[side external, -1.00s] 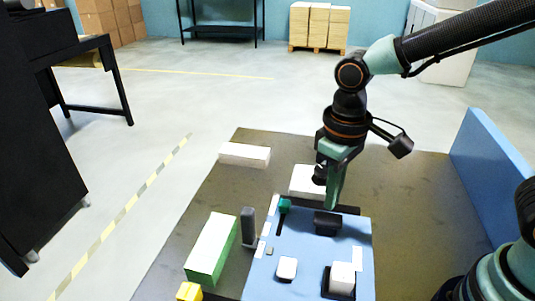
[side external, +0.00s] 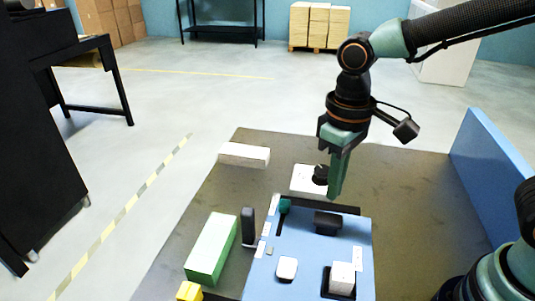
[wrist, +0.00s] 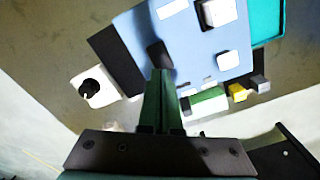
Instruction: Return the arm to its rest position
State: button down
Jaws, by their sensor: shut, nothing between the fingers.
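My gripper (side external: 338,186) is green with a dark mount and hangs pointing down above the far edge of the blue panel (side external: 312,250). Its fingers are together with nothing between them. In the wrist view my gripper (wrist: 161,75) shows as narrow green fingers in front of the blue panel (wrist: 190,62). A white block with a black round knob (side external: 320,174) stands just behind and left of the fingertips, and it also shows at the left of the wrist view (wrist: 92,87).
On the panel are a dark block (side external: 327,222), a white square button (side external: 287,268) and a white cube (side external: 342,275). Left of it stand a green-and-white box (side external: 212,248), a dark upright block (side external: 248,226) and a yellow block (side external: 189,291). A white box (side external: 244,154) lies behind. A blue wall (side external: 485,170) stands right.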

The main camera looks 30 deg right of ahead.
jog(key=d+r+m+t, duration=0.1)
jog(key=d+r+t, duration=0.1)
jog(key=d, duration=0.5)
jog(key=d+r+m+t, duration=0.2)
jog(key=d+r+t, duration=0.1)
jog(key=d, duration=0.4)
jog(key=shift+r+t, duration=0.3)
jog(key=shift+r, duration=0.3)
